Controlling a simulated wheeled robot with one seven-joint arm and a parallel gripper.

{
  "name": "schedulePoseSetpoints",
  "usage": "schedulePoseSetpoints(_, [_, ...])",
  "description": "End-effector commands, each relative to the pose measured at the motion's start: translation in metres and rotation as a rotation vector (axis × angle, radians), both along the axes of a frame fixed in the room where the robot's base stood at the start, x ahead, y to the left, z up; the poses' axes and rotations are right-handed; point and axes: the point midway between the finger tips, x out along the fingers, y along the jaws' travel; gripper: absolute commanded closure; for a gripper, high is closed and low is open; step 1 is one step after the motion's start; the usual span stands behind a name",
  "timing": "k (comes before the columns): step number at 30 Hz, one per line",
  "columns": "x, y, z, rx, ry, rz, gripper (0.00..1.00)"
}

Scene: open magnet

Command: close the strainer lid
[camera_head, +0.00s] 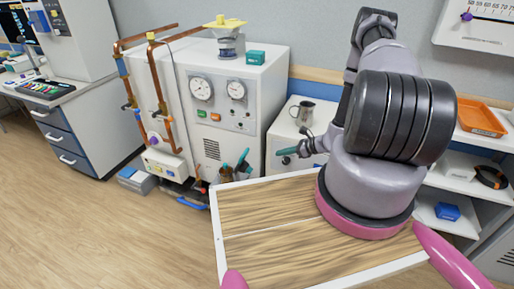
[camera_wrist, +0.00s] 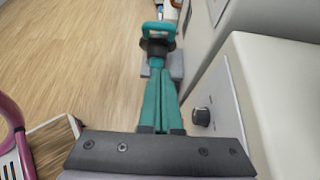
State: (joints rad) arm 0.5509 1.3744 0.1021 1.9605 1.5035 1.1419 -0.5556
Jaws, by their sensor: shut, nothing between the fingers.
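No part is plainly marked as the strainer or its lid. A grey round fitting (camera_head: 230,45) with a yellow top (camera_head: 225,22) stands on the white gauge cabinet, and I cannot tell whether this is the strainer. My gripper (camera_head: 281,153) has teal fingers held together, pointing left, in front of the low white cabinet and right of the gauge cabinet. In the wrist view the gripper (camera_wrist: 157,68) is shut and empty, pointing away over the floor. The fitting is outside the wrist view, well above and left of the gripper in the head view.
The gauge cabinet (camera_head: 212,143) has copper pipes (camera_head: 160,85) at its left. Open floor (camera_head: 95,225) lies left.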

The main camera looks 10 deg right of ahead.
Motion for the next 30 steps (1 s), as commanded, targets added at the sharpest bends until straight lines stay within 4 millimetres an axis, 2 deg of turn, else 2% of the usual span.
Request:
schedulePoseSetpoints(5, [0.007,0.011,-0.01,0.002,0.003,-0.003,1.0])
schedulePoseSetpoints(18, [0.053,0.074,-0.054,0.002,0.001,-0.002,1.0])
schedulePoseSetpoints(24, [0.069,0.094,-0.044,0.002,0.0,-0.002,1.0])
schedulePoseSetpoints(30, [0.073,0.1,-0.042,0.001,0.001,-0.003,1.0])
